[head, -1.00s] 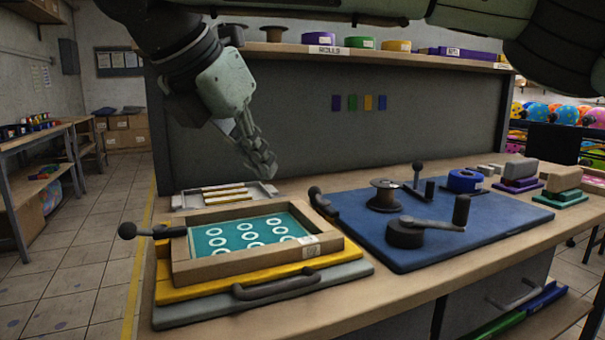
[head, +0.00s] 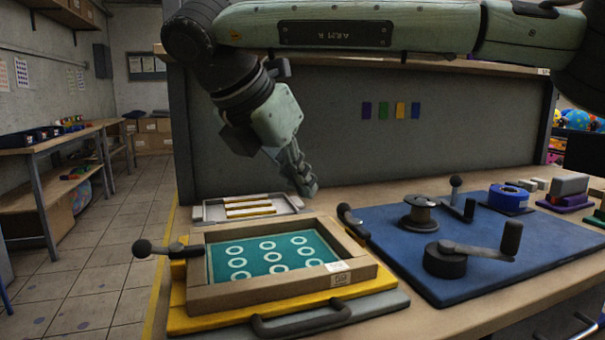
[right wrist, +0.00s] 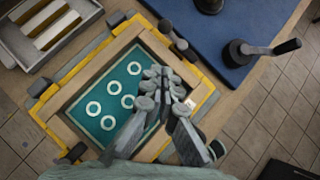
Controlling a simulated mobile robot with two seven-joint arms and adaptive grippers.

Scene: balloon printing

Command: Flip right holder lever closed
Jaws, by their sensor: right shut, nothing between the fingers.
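The wooden screen frame (head: 283,291) with a teal sheet of white rings sits on a yellow base. The right holder lever (head: 350,215), with a dark knob, stands at the frame's right side, its knob end raised. It also shows in the right wrist view (right wrist: 174,38). The left holder lever (head: 165,248) sticks out to the left. My right gripper (head: 308,188) is shut and empty, above and behind the frame, left of the right lever and apart from it. In the right wrist view its fingertips (right wrist: 158,75) overlap the screen's right part. My left gripper is out of view.
A grey tray (head: 207,213) with wooden strips lies behind the frame. A blue board (head: 400,262) on the right carries a spool (head: 420,214) and a crank (head: 470,252). A grey handle (head: 300,322) is in front. A dark panel (head: 350,150) stands behind.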

